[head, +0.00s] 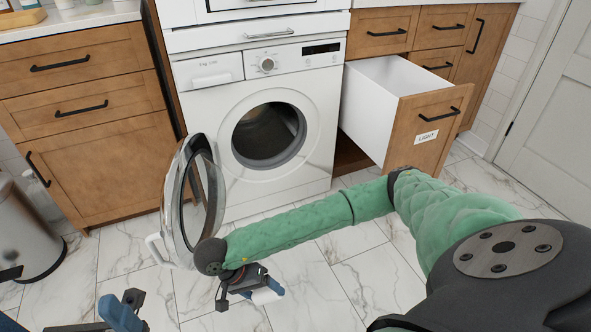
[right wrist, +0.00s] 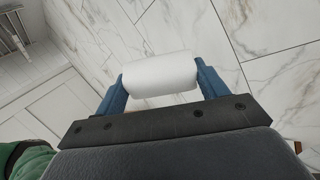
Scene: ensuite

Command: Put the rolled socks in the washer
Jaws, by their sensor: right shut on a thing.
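The washer (head: 318,150) stands at the back centre in the head view. Its round door (head: 206,195) is swung open to the left, showing the dark drum (head: 268,132). My right gripper (head: 250,292) is low in front of the washer, close to the open door's lower right. It is shut on a white roll, the rolled socks (head: 264,296). The right wrist view shows the roll (right wrist: 160,75) held between two blue fingers. My left gripper (head: 65,318) is partly cut off at the bottom left, its blue fingers apart and nothing seen between them.
A drawer labelled LIGHT (head: 428,128) is pulled out to the right of the washer. Wooden cabinets (head: 90,140) flank the washer. A metal bin (head: 25,235) stands at the left. The marble floor (head: 325,285) ahead is clear.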

